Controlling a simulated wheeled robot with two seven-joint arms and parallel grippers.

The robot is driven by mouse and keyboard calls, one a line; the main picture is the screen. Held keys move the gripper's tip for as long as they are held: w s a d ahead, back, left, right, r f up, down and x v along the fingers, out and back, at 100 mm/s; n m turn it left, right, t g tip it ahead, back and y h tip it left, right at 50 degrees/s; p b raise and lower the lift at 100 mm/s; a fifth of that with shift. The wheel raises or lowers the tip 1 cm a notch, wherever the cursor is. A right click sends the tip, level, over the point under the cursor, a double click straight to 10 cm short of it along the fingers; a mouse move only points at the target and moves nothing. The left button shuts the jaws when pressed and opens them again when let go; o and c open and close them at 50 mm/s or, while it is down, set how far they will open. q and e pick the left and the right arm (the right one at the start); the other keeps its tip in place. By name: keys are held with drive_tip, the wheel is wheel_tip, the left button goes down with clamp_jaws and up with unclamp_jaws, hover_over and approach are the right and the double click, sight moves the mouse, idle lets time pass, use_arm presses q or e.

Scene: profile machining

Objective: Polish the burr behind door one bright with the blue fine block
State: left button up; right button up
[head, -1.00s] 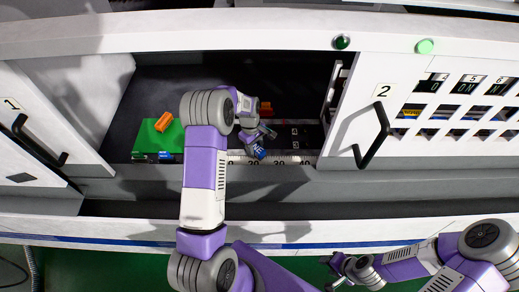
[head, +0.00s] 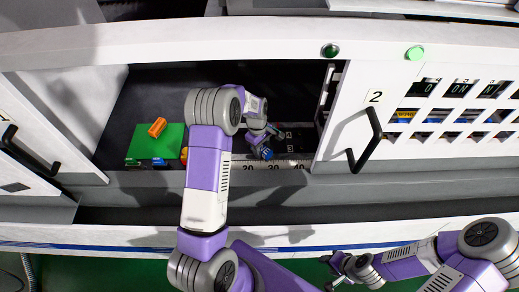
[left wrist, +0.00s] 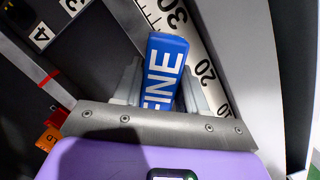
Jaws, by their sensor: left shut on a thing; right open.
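My left gripper (head: 262,141) is inside the open bay behind door one (head: 25,160), shut on the blue block (head: 266,153). In the left wrist view the blue block (left wrist: 166,65) shows the white word FINE and sits between the two grey fingers (left wrist: 160,85). It is beside the ruler scale (head: 285,165), near its 30 mark in the head view. I cannot make out the burr, or whether the block touches a surface. My right gripper (head: 340,267) is open and empty, low in front of the machine.
A green holder (head: 170,138) with an orange block (head: 157,127) on top stands left in the bay. Number plates (left wrist: 42,33) lie near the gripper. Door two (head: 345,125) with its black handle (head: 368,142) bounds the bay at right. The bay's dark middle is partly hidden by my arm.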

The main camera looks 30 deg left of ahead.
sight(262, 149)
use_arm(q)
drive_tip(key=shift+s+r+p, duration=0.2)
drive_tip(key=shift+r+p, duration=0.05)
drive_tip(key=shift+r, duration=0.3)
drive_tip(key=shift+s+r+p, duration=0.15)
drive_tip(key=shift+r+p, duration=0.1)
drive_tip(key=shift+r, duration=0.25)
wheel_tip(262, 149, up, 2)
drive_tip(key=shift+w+r+p, duration=0.1)
drive_tip(key=shift+w+p, duration=0.05)
drive_tip(key=shift+p, duration=0.6)
drive_tip(key=shift+r+p, duration=0.6)
drive_tip(key=shift+r, duration=0.3)
drive_tip(key=shift+a+f, duration=0.1)
